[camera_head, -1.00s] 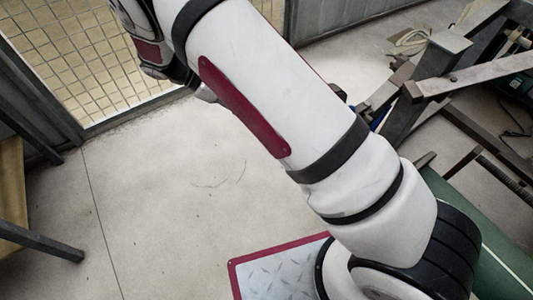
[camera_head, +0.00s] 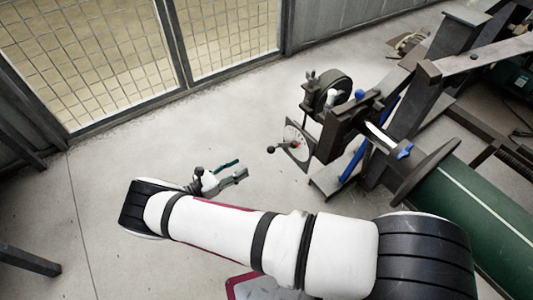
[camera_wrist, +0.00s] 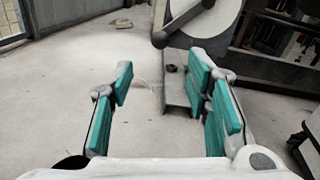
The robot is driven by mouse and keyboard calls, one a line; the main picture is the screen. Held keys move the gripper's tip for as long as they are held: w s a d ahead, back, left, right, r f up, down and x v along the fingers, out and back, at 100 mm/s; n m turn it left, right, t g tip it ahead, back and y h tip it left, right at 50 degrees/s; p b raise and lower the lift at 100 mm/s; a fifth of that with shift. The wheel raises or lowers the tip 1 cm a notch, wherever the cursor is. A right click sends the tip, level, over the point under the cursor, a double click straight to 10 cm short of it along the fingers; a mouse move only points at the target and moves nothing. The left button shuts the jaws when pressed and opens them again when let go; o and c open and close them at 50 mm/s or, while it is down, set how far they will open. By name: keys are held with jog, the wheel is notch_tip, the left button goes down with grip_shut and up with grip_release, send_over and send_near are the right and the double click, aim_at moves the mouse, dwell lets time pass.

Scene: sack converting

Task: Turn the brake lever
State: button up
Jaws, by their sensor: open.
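The brake lever (camera_head: 271,150) is a short arm with a dark round knob, set on a pale dial plate (camera_head: 297,141) at the near end of the dark machine stand. In the wrist view the lever's dark knob (camera_wrist: 159,39) shows at the top centre, with the white dial (camera_wrist: 207,20) behind it. My gripper (camera_head: 240,169) is left of and slightly below the lever knob in the head view, apart from it. In the wrist view its green-padded fingers (camera_wrist: 162,80) are wide apart with nothing between them.
The machine stand (camera_head: 340,130) carries a dark drum, blue handles (camera_head: 403,152) and a large green roll (camera_head: 475,215) at right. A wire mesh fence (camera_head: 90,60) runs along the back left.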

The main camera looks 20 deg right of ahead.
aim_at(267, 151)
jog(key=b+x, duration=0.2)
jog(key=x, duration=1)
jog(key=shift+w+d, duration=0.1)
jog(key=shift+d, duration=0.15)
grip_shut()
